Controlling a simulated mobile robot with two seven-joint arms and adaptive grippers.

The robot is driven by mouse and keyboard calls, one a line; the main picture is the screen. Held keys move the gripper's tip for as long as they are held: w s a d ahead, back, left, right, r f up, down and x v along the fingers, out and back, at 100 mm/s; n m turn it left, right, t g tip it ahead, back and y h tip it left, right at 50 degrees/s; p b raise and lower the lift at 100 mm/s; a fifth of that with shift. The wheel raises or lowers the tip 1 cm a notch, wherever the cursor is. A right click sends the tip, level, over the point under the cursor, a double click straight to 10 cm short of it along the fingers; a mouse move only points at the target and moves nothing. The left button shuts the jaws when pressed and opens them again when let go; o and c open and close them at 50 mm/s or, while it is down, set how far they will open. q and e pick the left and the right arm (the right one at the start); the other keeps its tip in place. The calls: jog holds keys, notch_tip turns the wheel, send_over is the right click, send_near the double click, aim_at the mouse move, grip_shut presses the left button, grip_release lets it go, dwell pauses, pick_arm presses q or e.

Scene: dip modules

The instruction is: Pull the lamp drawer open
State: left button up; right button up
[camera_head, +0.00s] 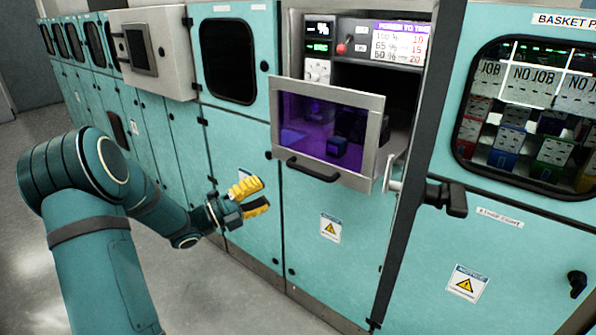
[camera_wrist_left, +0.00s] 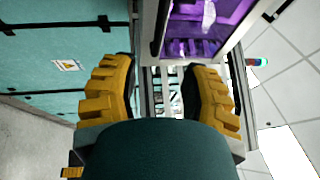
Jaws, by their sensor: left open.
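The lamp drawer (camera_head: 376,148) has a grey-framed front with a purple-lit window. It stands out from the teal cabinet, with its side wall showing at the right. Its black bar handle (camera_head: 312,169) is along the lower edge of the front. My left gripper (camera_head: 262,194), with yellow fingers, is open and empty, left of and a little below the handle, not touching it. In the left wrist view the purple window (camera_wrist_left: 212,22) shows at the top, beyond the two spread fingers (camera_wrist_left: 160,72). My right gripper is not in view.
A control recess (camera_head: 345,48) with a red knob and a power label is above the drawer. A black lever (camera_head: 446,197) sticks out right of it. A windowed basket panel (camera_head: 530,115) is further right. Grey floor (camera_head: 225,295) is open in front of the cabinets.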

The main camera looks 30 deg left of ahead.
aim_at(308, 172)
pick_arm(q)
jog(key=x, duration=1.4)
jog(key=shift+f, duration=0.1)
jog(key=shift+s, duration=0.1)
jog(key=shift+c, duration=0.4)
grip_shut()
